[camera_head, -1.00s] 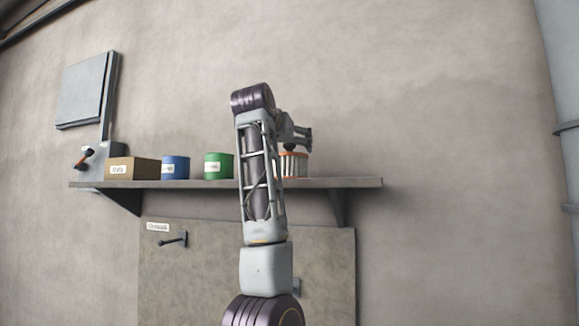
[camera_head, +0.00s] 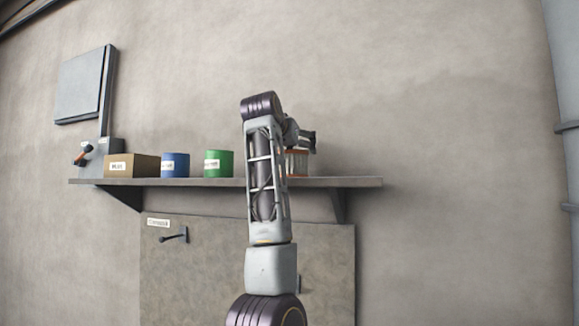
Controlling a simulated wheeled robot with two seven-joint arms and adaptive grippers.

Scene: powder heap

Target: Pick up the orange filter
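The orange filter (camera_head: 298,168) stands on the wall shelf, right of the green can. It has orange rims and a pale pleated side. My arm partly covers its left side and the gripper covers its top. The arm in view rises from the bottom just left of the middle, and I take it for my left arm. Its gripper (camera_head: 308,141) is seen from behind at the filter's upper part. The fingers are hidden, so I cannot tell whether they touch the filter. My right gripper is not in view.
The grey shelf (camera_head: 345,183) also bears a brown box (camera_head: 139,166), a blue can (camera_head: 176,165) and a green can (camera_head: 219,164), all left of my arm. A grey panel (camera_head: 82,86) stands at far left. The shelf's right end is clear.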

